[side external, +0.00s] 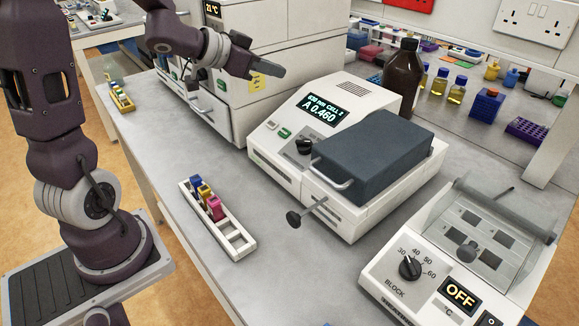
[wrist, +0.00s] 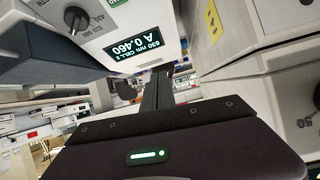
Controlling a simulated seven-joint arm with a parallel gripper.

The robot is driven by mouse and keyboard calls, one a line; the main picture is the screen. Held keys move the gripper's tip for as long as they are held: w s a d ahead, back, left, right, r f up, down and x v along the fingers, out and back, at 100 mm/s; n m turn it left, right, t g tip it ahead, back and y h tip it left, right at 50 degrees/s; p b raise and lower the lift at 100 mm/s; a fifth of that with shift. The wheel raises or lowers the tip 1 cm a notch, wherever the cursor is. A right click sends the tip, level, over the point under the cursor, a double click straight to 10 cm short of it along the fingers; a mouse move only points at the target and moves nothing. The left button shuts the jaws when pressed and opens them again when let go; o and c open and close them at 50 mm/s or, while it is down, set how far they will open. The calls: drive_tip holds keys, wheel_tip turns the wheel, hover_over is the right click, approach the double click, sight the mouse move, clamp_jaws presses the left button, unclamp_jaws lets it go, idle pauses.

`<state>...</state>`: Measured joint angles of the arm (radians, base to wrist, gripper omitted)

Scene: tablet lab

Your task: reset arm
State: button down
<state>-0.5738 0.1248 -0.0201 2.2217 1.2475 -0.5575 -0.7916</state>
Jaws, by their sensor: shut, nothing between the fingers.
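My gripper (side external: 281,72) is shut and empty. In the side external view it is raised above the bench, left of and above the spectrophotometer, and points to the right. In the wrist view its shut fingers (wrist: 156,95) reach forward between the spectrophotometer and a pale cabinet-like instrument. My arm bends over from its base at the left side of the bench.
The spectrophotometer (side external: 272,148) reads A 0.460, its dark lid down. A white rack (side external: 236,243) holds several coloured-cap cuvettes. A heating block (side external: 407,295) reads OFF at lower right. A brown bottle (side external: 403,82) stands behind. Bench is clear around the rack.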

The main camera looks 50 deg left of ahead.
drive_tip(key=s+d+r+n+g+y, duration=0.25)
drive_tip(key=s+r+y, duration=0.25)
drive_tip(key=s, duration=0.5)
drive_tip(key=s+d+f+g+h, duration=0.2)
drive_tip(key=s+d, duration=0.4)
drive_tip(key=s, duration=0.2)
drive_tip(key=s+d+f+g+h, duration=0.2)
drive_tip(key=s+d, duration=0.4)
drive_tip(key=s, duration=0.2)
drive_tip(key=shift+s+f+m, duration=0.3)
drive_tip(key=shift+f+m, duration=0.05)
drive_tip(key=shift+m, duration=0.1)
